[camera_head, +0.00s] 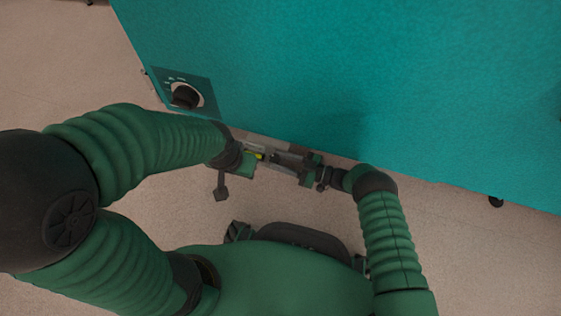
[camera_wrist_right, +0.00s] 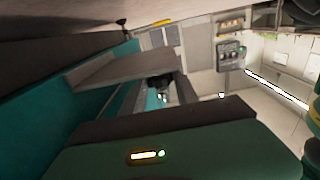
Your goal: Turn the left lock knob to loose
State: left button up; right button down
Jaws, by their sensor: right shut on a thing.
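A black knob (camera_head: 185,96) with a pale ring sits on a dark teal plate at the left corner of the teal cabinet. Its small marks are too small to read. My left arm ends below the knob, apart from it in the picture; its gripper (camera_head: 238,165) is too small and overlapped to tell open or shut. My right gripper (camera_head: 283,160) lies along the cabinet's lower edge, right beside the left one and away from the knob. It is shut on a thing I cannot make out. In the right wrist view, a small dark part (camera_wrist_right: 160,82) shows past a grey plate (camera_wrist_right: 125,67).
The teal cabinet (camera_head: 350,80) fills the upper right, with a small dark foot or caster (camera_head: 495,202) at its lower edge. Pale floor (camera_head: 480,250) lies open at the lower right. The right wrist view shows a grey control box (camera_wrist_right: 230,52) on a far wall.

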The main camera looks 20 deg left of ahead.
jog(key=shift+w+n+g, duration=0.1)
jog(key=shift+n+g, duration=0.4)
jog(key=shift+g, duration=0.3)
jog(key=c, duration=0.9)
grip_release()
jog(key=d+p, duration=0.1)
jog(key=d, duration=0.4)
jog(key=d+p, duration=0.1)
jog(key=d, duration=0.5)
jog(key=d+p, duration=0.1)
jog(key=d, duration=0.5)
jog(key=shift+w, duration=0.3)
